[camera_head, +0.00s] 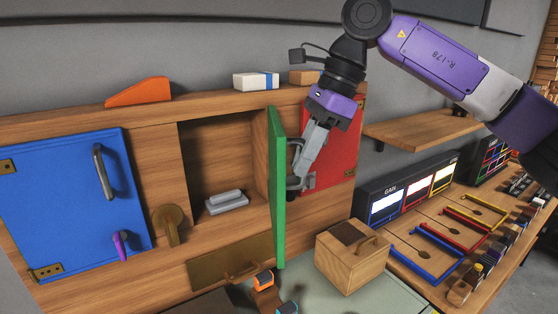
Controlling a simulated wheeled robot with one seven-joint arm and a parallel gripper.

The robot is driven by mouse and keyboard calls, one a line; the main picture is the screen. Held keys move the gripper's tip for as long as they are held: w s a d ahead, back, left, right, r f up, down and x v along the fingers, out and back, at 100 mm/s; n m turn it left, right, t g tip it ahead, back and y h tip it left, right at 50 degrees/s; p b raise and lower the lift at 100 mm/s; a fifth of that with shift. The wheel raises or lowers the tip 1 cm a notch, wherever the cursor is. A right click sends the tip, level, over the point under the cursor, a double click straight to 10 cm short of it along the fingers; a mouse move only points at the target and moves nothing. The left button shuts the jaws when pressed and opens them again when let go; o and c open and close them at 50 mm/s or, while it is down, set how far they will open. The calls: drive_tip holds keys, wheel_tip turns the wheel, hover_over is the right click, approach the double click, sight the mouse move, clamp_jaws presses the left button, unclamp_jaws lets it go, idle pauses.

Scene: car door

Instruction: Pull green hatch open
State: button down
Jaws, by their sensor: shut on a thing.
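The green hatch (276,190) stands swung out from the wooden cabinet, seen nearly edge-on. The opening behind it shows a compartment (224,160) with a grey handled block (227,202) on its floor. My gripper (294,182) is at the right side of the green hatch, pointing down, shut on the hatch's grey handle (294,150). The fingertips and part of the handle overlap, so the exact contact is hard to see.
A blue door (70,205) is on the left and a red door (337,150) is behind my gripper. A wooden box (352,258) stands below right. An orange wedge (139,92) and a white block (256,81) lie on top of the cabinet.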

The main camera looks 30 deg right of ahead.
drive_tip(key=shift+s+d+r, duration=0.1)
drive_tip(key=shift+s+d, duration=0.05)
drive_tip(key=shift+d, duration=2.15)
drive_tip(key=c, duration=1.5)
unclamp_jaws()
drive_tip(key=shift+o, duration=0.2)
drive_tip(key=b+v, duration=0.1)
drive_tip(key=v, duration=0.6)
drive_tip(key=shift+d+r, duration=0.2)
drive_tip(key=shift+r, duration=0.1)
